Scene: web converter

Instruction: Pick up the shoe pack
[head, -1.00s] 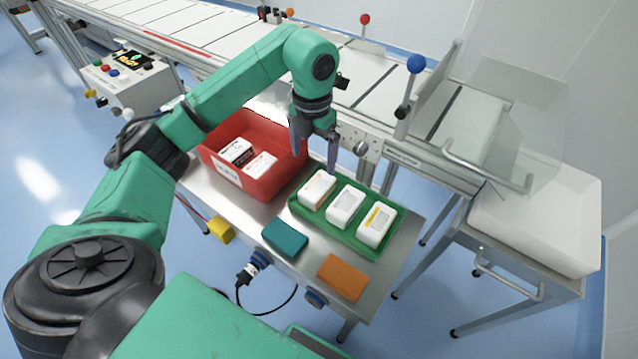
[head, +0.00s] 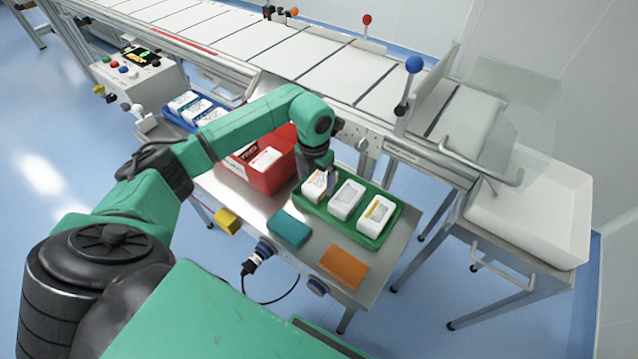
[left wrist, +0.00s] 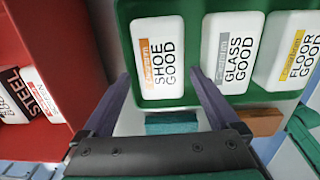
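The shoe pack (head: 312,187) is a white block with an orange label patch. It stands at the left end of the green tray (head: 334,227), and the left wrist view shows its printed face (left wrist: 160,60) reading SHOE GOOD. My left gripper (head: 327,182) is low over it. In the left wrist view the two fingers of my left gripper (left wrist: 164,78) are spread, with their tips near the pack's lower left and right edges. I cannot tell whether they touch it. My right gripper is not in view.
The glass pack (head: 346,200) and floor pack (head: 375,214) stand right of the shoe pack. A red bin (head: 262,182) with steel-marked packs is close on the left. A teal block (head: 289,228) and orange block (head: 344,266) lie in front. The conveyor (head: 330,75) runs behind.

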